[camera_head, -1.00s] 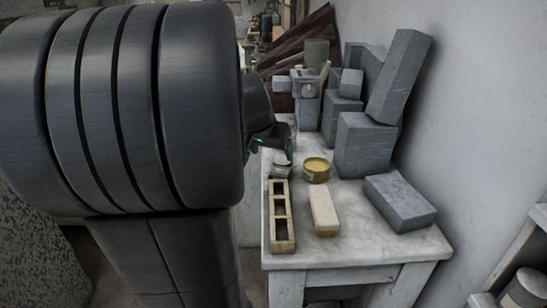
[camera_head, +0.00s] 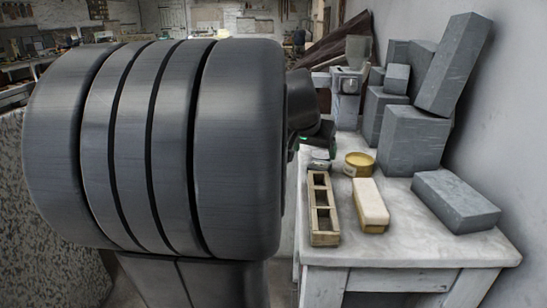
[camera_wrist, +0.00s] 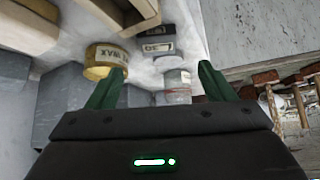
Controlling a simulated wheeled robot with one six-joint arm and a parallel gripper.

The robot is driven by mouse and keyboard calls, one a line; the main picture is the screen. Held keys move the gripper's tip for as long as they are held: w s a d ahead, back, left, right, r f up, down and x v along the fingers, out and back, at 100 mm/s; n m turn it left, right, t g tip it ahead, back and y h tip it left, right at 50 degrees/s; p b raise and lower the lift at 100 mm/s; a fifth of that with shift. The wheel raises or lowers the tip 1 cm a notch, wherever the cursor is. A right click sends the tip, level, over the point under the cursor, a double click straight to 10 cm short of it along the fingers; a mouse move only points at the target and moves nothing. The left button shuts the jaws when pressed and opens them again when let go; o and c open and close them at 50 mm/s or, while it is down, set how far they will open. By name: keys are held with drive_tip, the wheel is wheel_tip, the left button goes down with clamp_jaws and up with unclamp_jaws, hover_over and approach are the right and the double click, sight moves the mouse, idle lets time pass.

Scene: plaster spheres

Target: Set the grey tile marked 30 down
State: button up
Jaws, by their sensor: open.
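A small grey tile (camera_wrist: 157,47) with a pale label marked 30 shows in the wrist view, beyond the gap between my fingertips. It looks apart from both fingers; what it rests on is unclear. My gripper (camera_wrist: 160,82) has its two green fingers spread wide. A pale grey can (camera_wrist: 177,86) stands in view between the fingers, nearer than the tile. In the head view my gripper (camera_head: 304,143) is mostly hidden behind my arm, at the left edge of the white table (camera_head: 420,235). I cannot pick out the tile there.
A yellow wax tin (camera_head: 359,165), a slotted wooden rack (camera_head: 323,207) and a cream-topped block (camera_head: 370,204) stand close by. A grey slab (camera_head: 455,200) lies at right. Stacked grey blocks (camera_head: 412,140) stand behind. The table's front right is clear.

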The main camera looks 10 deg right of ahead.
sight(319, 165)
drive_tip(key=x, duration=0.2)
drive_tip(key=shift+w+d+f, duration=0.15)
drive_tip(key=shift+d+f, duration=0.05)
drive_tip(key=shift+f, duration=0.05)
drive_tip(key=x, duration=0.5)
drive_tip(key=shift+f, duration=0.25)
drive_tip(key=c, duration=1.2)
drive_tip(key=shift+r, duration=0.15)
